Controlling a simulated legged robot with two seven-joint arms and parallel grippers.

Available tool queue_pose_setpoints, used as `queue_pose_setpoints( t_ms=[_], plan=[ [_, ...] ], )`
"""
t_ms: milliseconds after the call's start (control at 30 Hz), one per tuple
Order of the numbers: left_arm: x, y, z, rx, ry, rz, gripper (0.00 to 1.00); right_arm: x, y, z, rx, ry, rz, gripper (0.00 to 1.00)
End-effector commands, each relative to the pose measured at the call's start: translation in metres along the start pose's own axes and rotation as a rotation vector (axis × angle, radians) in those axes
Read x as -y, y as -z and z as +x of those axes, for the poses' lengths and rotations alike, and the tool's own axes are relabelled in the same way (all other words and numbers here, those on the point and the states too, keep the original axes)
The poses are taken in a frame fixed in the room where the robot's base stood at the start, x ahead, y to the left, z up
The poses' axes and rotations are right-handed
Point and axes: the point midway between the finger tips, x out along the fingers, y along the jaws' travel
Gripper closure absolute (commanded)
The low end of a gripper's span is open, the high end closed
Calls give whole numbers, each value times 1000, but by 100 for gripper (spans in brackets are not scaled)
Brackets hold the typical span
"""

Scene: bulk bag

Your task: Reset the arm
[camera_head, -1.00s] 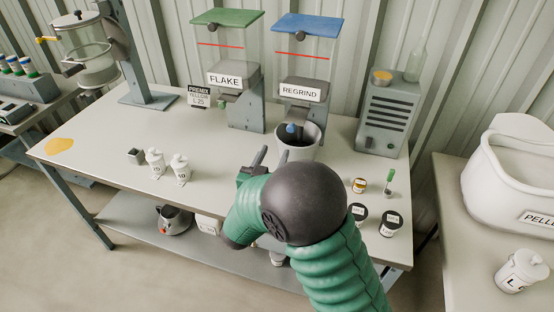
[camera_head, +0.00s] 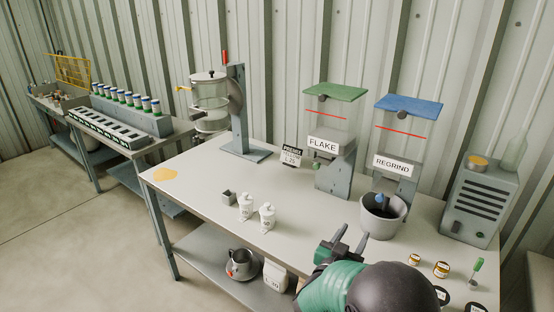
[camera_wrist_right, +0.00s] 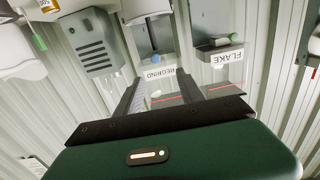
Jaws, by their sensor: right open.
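My right arm enters the head view from the bottom right, green with a dark joint. Its gripper (camera_head: 344,242) is open and empty, with two dark fingers apart above the front part of the table, left of the grey bucket (camera_head: 395,222). In the right wrist view the two fingers (camera_wrist_right: 170,95) are also apart, with nothing between them but the background of dispensers and wall. My left gripper is not in view.
Small jars stand at the front right. The middle left tabletop is mostly clear.

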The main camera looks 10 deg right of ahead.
Motion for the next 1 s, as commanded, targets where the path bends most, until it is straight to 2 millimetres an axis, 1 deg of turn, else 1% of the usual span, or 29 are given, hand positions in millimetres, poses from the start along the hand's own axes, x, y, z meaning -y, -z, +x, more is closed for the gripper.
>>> queue_pose_setpoints(
  t_ms=[67, 133, 167, 200, 267, 300, 367, 400, 500, 600, 667, 733, 1000],
  plan=[
    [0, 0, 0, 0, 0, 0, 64, 15, -9, -5, 83, 98, 11, 55],
    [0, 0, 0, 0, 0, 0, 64, 36, -28, -21, 223, 246, 10, 55],
    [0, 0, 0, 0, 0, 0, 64, 45, -39, -34, 299, 318, 0, 55],
    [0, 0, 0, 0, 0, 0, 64, 52, -54, -56, 410, 412, -25, 55],
    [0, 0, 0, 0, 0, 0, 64, 53, -81, -98, 589, 537, -88, 55],
    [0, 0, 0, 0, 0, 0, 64, 44, -97, -128, 708, 601, -146, 55],
    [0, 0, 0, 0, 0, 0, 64, 22, -119, -171, 873, 663, -245, 55],
    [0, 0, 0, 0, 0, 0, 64, 3, -130, -194, 965, 683, -310, 55],
    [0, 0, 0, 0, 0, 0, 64, -40, -146, -234, 1129, 692, -449, 55],
    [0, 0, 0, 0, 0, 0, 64, -68, -152, -253, 1213, 680, -529, 55],
    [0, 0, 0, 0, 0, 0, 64, -75, -154, -257, 1235, 675, -550, 55],
    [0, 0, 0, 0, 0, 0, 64, -77, -154, -259, 1242, 673, -557, 55],
    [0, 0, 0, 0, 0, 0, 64, -76, -154, -258, 1240, 674, -555, 55]
  ],
)
